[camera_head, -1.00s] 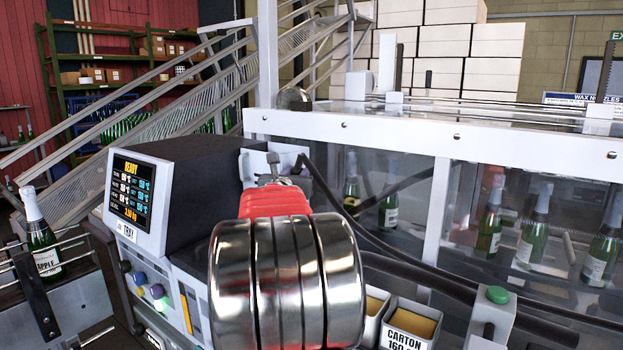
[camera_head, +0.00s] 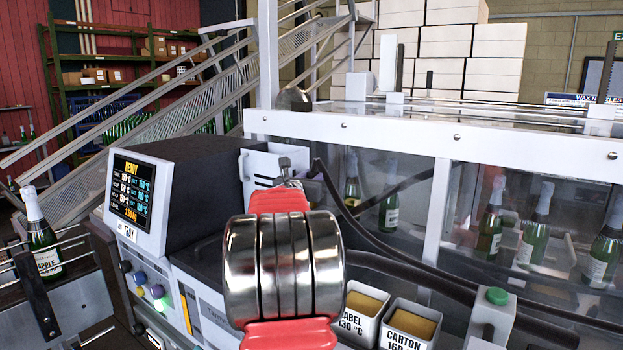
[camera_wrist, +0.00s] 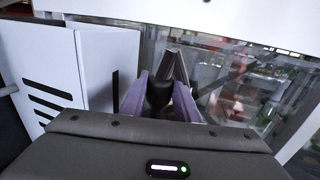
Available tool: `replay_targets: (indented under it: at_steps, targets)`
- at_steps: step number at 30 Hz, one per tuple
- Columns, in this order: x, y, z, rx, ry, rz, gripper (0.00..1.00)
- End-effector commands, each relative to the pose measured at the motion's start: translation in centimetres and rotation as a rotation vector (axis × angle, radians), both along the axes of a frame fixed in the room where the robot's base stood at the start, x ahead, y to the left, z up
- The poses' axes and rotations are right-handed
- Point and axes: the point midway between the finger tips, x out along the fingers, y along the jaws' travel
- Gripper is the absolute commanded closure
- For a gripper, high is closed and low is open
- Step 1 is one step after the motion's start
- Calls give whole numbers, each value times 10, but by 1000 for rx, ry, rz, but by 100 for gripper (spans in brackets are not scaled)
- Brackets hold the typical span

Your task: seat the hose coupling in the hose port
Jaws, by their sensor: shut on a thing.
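In the wrist view my gripper (camera_wrist: 160,100) has its two pale purple fingers shut on the black hose coupling (camera_wrist: 158,92). The coupling's far end is hidden by the fingers. In the head view my own arm covers most of the gripper and the coupling. A black hose (camera_head: 340,208) curves from close by my gripper down to the right, in front of the clear panels. I cannot make out the hose port in either view, nor tell whether the coupling touches it.
A white vented housing (camera_wrist: 70,80) stands close left of my gripper, beside the dark unit with a lit screen (camera_head: 137,200). Two labelled bins (camera_head: 408,325) stand below right. A clear-walled enclosure (camera_head: 345,126) with bottles lies behind and right.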

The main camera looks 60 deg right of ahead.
Motion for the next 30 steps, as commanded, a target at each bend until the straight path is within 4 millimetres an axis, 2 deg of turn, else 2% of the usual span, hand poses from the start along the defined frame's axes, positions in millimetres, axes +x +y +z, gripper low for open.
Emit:
replay_targets:
  at_steps: [24,30]
  targets:
    - [0,0,-50,0,0,-1,98]
    - [0,0,-57,-1,1,0,98]
